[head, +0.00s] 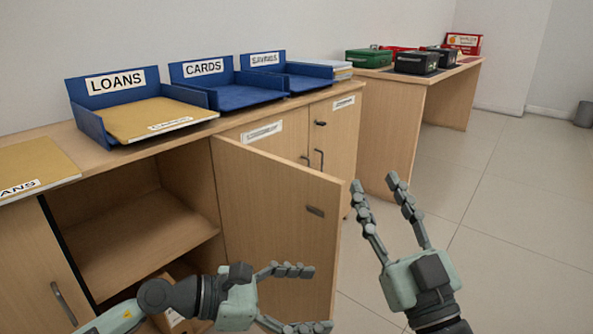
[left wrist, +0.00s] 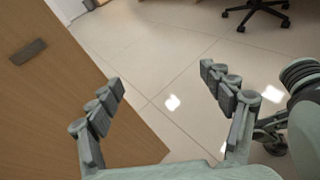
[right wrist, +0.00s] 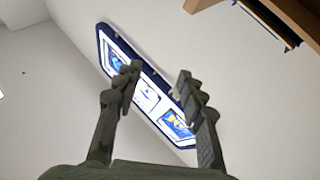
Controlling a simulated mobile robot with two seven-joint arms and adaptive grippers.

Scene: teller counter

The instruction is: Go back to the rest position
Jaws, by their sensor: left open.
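My left gripper (head: 300,298) is low in the head view, in front of the open cabinet door (head: 275,220). It is open and empty, and its spread fingers also show in the left wrist view (left wrist: 165,95) over the floor. My right gripper (head: 378,190) points up, to the right of the door's edge. Its fingers are apart with nothing between them, also in the right wrist view (right wrist: 158,80).
The wooden counter (head: 90,160) carries blue trays marked LOANS (head: 90,122), CARDS (head: 225,98) and SAVINGS (head: 290,80). A tan folder (head: 155,118) lies in the LOANS tray. A desk (head: 385,125) holds several boxes. The tiled floor (head: 530,220) at right is clear.

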